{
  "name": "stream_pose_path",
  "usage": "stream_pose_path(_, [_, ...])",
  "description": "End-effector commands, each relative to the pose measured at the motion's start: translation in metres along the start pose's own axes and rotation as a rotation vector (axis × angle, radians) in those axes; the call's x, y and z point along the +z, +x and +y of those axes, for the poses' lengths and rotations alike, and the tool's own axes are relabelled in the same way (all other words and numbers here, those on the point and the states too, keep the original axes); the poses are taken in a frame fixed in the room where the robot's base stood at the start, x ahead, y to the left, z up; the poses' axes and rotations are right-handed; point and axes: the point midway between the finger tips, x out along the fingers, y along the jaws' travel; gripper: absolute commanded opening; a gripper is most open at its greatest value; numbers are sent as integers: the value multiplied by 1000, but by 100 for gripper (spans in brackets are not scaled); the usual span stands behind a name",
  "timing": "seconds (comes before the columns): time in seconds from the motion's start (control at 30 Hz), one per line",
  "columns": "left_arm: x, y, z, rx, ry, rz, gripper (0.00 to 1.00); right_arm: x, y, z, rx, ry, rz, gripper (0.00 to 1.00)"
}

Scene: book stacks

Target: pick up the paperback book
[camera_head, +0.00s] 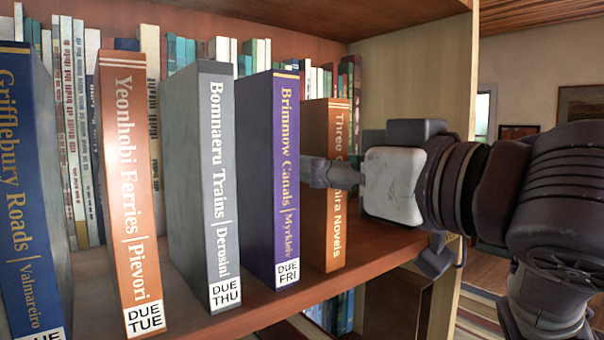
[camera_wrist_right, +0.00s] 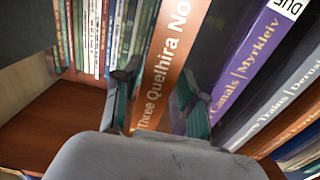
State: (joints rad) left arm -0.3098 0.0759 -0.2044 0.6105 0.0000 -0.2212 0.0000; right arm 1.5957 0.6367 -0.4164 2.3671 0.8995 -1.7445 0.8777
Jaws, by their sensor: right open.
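Several upright books stand in a row on a wooden shelf; I cannot tell from their look which is the paperback. An orange-brown book, Three Quelhira Novels (camera_head: 338,225), stands at the right end of the row, and it also shows in the right wrist view (camera_wrist_right: 166,62). My right gripper (camera_head: 318,172) is open in front of it, its fingers at the two sides of that spine in the right wrist view (camera_wrist_right: 157,90). Whether they touch it is unclear. The gripper partly hides its title. My left gripper is not in view.
Left of it stand a purple book (camera_head: 286,180), a grey book (camera_head: 205,190), an orange book (camera_head: 130,190) and a blue book (camera_head: 25,200). Thinner books fill the back. The shelf board (camera_head: 372,246) is bare to the right, up to the side panel (camera_head: 410,70).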

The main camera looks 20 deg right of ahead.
Motion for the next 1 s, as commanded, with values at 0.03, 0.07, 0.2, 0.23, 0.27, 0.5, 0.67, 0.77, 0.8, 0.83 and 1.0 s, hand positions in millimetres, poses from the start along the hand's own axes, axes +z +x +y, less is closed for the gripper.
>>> stream_pose_path(0.03, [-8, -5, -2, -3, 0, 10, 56, 0, 6, 1, 1, 1, -7, 42])
stream_pose_path(0.07, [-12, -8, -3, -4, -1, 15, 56, 0, 11, 2, 2, 0, -7, 42])
stream_pose_path(0.2, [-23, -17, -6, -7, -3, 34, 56, 2, 33, 3, 1, 1, -6, 42])
stream_pose_path(0.23, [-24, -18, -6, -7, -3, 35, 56, 2, 36, 3, 0, 1, -6, 42])
stream_pose_path(0.27, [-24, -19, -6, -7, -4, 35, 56, 2, 40, 3, 1, 1, -5, 42])
stream_pose_path(0.5, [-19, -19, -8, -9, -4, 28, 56, 3, 48, 3, 1, -1, -1, 42])
stream_pose_path(0.67, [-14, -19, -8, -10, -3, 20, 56, 3, 48, 3, 1, -1, -1, 32])
stream_pose_path(0.77, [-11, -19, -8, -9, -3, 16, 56, 3, 48, 3, 1, -1, -1, 15])
stream_pose_path(0.8, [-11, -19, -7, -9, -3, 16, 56, 4, 48, 3, 1, -1, -2, 8])
stream_pose_path(0.83, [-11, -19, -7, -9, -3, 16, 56, 4, 48, 3, 1, -1, -2, 3])
stream_pose_path(1.0, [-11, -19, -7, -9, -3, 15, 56, 4, 48, 3, 1, 0, -2, 0])
